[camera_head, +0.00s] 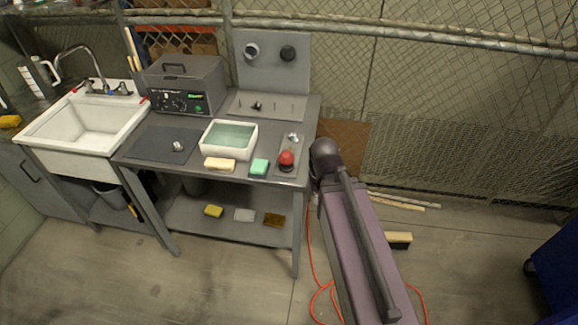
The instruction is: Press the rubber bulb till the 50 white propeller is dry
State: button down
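The red rubber bulb (286,157) stands near the front right corner of the grey workbench (190,178), on a small grey plate. A small silvery-white piece (293,137) sits just behind it on the same plate. Another small whitish piece (178,146) lies on the dark mat at the bench's left. Both pieces are too small to tell whether either is the 50 white propeller, or wet or dry. My arm is to the right of the bench, close to its right edge. I cannot make out my gripper, and nothing is seen touching the bulb.
A white tray of greenish liquid (205,147) is mid-bench, with a cream sponge (219,164) and green sponge (259,167) in front. A grey control box (185,85) and upright panel (272,75) stand behind. A sink (60,142) is left. An orange cable (313,262) lies on the floor.

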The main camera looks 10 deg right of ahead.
aim_at(287, 158)
jog(key=u, duration=0.5)
jog(key=k, duration=0.25)
jog(key=z, duration=1.6)
jog(key=i, duration=1.5)
jog(key=u, duration=0.2)
